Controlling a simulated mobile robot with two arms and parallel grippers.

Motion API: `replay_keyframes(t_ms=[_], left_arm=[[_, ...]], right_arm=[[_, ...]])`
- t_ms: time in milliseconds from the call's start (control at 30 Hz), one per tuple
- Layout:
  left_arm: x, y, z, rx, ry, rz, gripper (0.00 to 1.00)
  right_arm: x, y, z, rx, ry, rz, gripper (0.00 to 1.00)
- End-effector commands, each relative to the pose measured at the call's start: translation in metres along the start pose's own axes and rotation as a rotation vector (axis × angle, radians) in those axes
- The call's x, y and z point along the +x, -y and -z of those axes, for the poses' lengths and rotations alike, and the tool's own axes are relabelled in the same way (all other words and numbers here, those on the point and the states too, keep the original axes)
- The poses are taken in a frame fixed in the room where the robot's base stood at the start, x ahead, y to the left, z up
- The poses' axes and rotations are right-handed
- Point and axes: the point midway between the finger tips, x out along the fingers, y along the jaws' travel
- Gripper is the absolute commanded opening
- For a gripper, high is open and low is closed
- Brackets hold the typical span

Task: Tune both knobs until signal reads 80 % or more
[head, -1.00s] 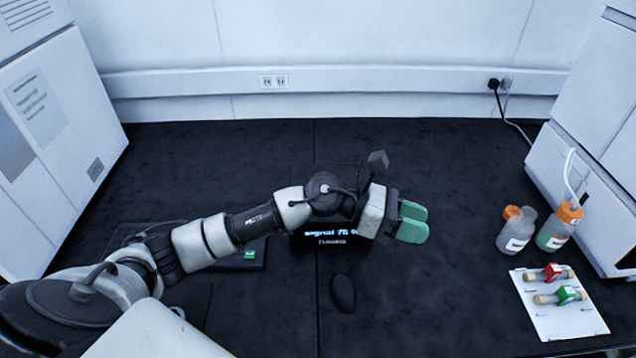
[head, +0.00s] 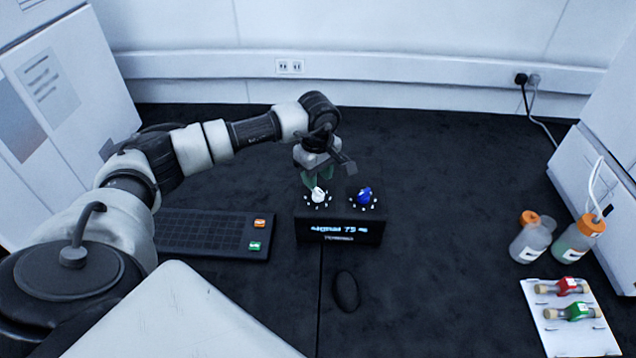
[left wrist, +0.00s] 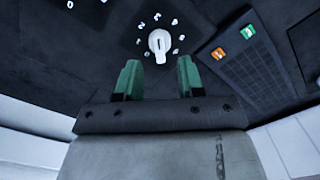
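The black tuning box (head: 340,222) stands on the dark bench, and its front display (head: 338,229) appears to read signal 75 %. On its top are a white knob (head: 318,195) at left and a blue knob (head: 365,195) at right, each ringed by marks. My left gripper (head: 317,180) points down just above and behind the white knob. In the left wrist view its two green fingers (left wrist: 158,78) are apart and empty, with the white knob (left wrist: 159,43) just beyond the gap between them. My right gripper is out of view.
A black keyboard (head: 200,230) with orange and green keys lies left of the box. A black mouse (head: 346,290) lies in front. Two orange-capped bottles (head: 530,240) and a white card (head: 560,330) with red and green items are at right.

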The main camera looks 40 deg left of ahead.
Motion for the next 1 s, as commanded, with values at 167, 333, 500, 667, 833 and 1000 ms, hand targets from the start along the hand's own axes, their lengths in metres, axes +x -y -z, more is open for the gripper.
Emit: replay_keyframes(t_ms=[167,333,500,667,833,1000], left_arm=[[0.026,0.001,-0.001,0.000,0.002,0.002,0.38],[0.037,0.000,-0.001,0.001,0.002,0.000,0.38],[0.040,0.000,-0.001,0.001,0.002,-0.001,0.38],[0.039,0.000,-0.001,0.001,0.002,-0.001,0.31],[0.039,0.000,-0.001,0.000,0.002,-0.001,0.05],[0.039,0.000,-0.001,0.000,0.002,-0.001,0.00]], right_arm=[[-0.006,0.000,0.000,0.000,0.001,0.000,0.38],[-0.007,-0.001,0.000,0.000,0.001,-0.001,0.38],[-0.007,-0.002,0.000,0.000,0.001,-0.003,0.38],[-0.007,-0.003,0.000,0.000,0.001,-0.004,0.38],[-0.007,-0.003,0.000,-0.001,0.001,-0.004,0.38],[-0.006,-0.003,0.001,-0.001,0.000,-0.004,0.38]])
